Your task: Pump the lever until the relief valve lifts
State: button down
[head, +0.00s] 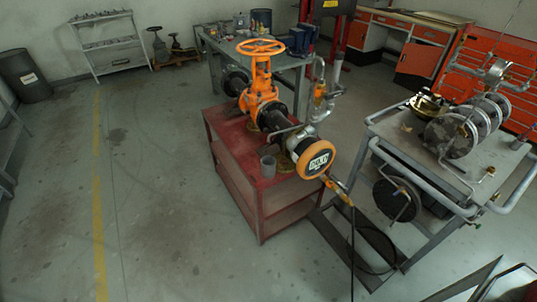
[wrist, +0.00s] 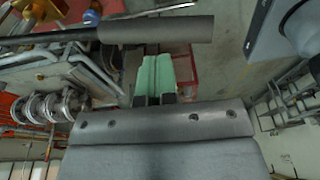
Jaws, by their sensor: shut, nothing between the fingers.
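In the wrist view a lever with a thick grey grip (wrist: 160,30) on a dark rod runs across the top of the picture. My gripper (wrist: 154,58) shows there with green finger pads shut together and nothing between them. Its tips are just below the grip in the picture; I cannot tell whether they touch it. My gripper is not visible in the head view. The orange gate valve (head: 262,85) with its handwheel stands on a red cabinet (head: 262,195). I cannot tell for sure which fitting is the relief valve.
A grey cart (head: 400,150) at the right carries coiled pipe (head: 452,135) and a gauge (head: 497,70). A grey cup (head: 267,164) stands on the cabinet. Floor at left is clear.

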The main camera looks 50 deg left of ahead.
notch_tip(320, 180, down, 15)
jog(key=b, duration=1.1)
jog(key=shift+f, duration=0.1)
notch_tip(320, 180, up, 13)
jog(key=p, duration=1)
